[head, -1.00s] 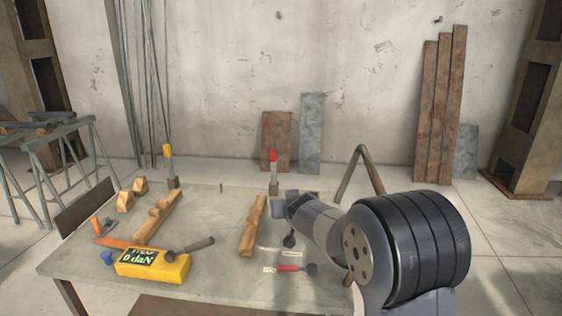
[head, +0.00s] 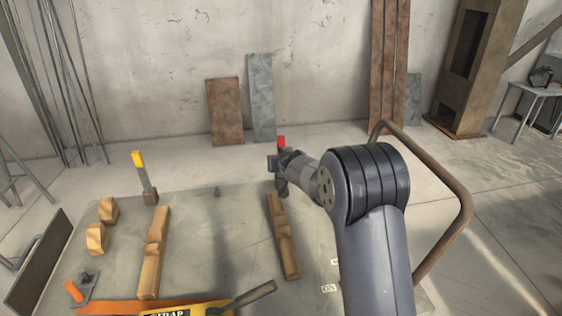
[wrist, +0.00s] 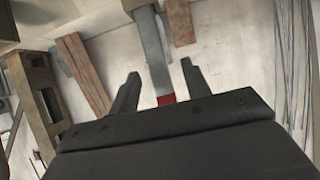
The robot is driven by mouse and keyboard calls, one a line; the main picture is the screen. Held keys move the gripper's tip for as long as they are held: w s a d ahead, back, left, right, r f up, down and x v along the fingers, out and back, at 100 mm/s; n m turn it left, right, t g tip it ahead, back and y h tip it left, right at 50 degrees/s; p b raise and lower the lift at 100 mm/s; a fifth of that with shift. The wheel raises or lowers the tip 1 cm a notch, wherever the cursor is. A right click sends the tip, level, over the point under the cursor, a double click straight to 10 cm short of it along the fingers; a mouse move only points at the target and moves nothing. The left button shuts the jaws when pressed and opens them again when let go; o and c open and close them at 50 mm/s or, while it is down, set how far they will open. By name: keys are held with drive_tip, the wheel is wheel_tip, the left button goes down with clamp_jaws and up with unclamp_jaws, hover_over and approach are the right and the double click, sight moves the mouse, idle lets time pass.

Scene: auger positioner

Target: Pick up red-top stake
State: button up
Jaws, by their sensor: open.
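The red-top stake (head: 281,141) stands at the far edge of the table in the head view, its red tip showing above my gripper (head: 272,164). Its lower part is mostly hidden behind the gripper. In the wrist view, the red band of the stake (wrist: 166,99) shows between the two spread fingers of my gripper (wrist: 160,72), clear of both. The gripper is open and empty. I cannot tell the exact depth between fingers and stake. A yellow-top stake (head: 141,168) stands farther left.
Notched wooden blocks (head: 154,252) and (head: 283,236) lie on the table (head: 222,235). A yellow strap box (head: 190,309) and a hammer (head: 245,297) are at the front. A bent brown tube frame (head: 450,180) rises at the right edge. Slabs lean on the back wall.

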drive_tip(key=shift+p+x, duration=0.7)
drive_tip(key=shift+x, duration=1)
drive_tip(key=shift+c, duration=0.3)
drive_tip(key=shift+r, duration=0.1)
clamp_jaws()
